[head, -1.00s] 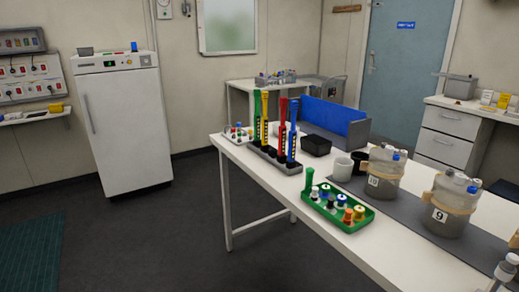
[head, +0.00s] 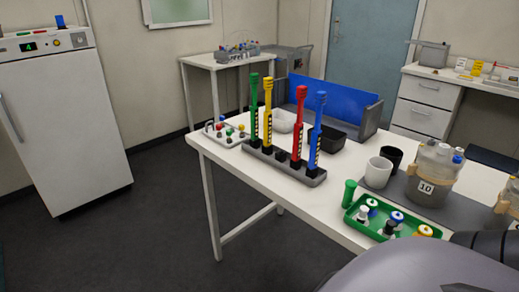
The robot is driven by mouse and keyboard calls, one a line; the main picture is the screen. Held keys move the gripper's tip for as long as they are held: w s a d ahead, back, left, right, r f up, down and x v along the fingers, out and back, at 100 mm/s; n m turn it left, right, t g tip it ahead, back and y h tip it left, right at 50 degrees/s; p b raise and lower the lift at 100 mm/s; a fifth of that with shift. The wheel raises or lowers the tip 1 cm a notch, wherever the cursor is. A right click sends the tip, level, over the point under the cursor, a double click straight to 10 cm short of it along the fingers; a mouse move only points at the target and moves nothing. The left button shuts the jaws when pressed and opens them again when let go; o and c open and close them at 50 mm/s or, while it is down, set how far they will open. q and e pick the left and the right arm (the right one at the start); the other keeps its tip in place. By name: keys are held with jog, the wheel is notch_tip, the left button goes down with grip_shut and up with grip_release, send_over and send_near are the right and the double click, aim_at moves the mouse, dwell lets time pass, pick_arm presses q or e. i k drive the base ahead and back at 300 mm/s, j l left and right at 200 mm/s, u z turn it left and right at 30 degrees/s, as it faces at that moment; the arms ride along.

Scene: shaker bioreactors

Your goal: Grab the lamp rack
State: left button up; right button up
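The lamp rack (head: 285,165) is a long grey holder standing on the white table near its left front edge. Several upright lamps stand in it in a row: green (head: 254,108), yellow (head: 268,113), red (head: 299,125) and blue (head: 316,132). A gap shows between the yellow and red lamps. Neither of my grippers is in view. A large grey rounded part, which seems to be a link of my own arm, fills the bottom right corner, apart from the rack.
A green tray (head: 375,231) of small bottles stands right of the rack. Behind the rack are a white bowl (head: 283,119), a black bin (head: 332,138) and a blue-backed grey holder (head: 373,118). A small white tray (head: 228,142) is at the left. Floor left of the white table (head: 240,168) is clear.

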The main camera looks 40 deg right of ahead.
aim_at(281, 159)
jog(key=i, duration=1.2)
jog(key=i+z, duration=0.35)
jog(key=i+j+z, duration=0.35)
jog(key=i, duration=0.2)
jog(key=i+z, duration=0.15)
jog(key=z, duration=0.25)
jog(key=i+j+z, duration=0.15)
jog(key=z, duration=0.2)
jog(key=i+j+z, duration=0.1)
jog(key=z, duration=0.3)
jog(key=i+j+z, duration=0.1)
jog(key=z, duration=0.3)
jog(key=i+j+z, duration=0.1)
jog(key=z, duration=0.25)
jog(key=i+j+z, duration=0.1)
jog(key=z, duration=0.3)
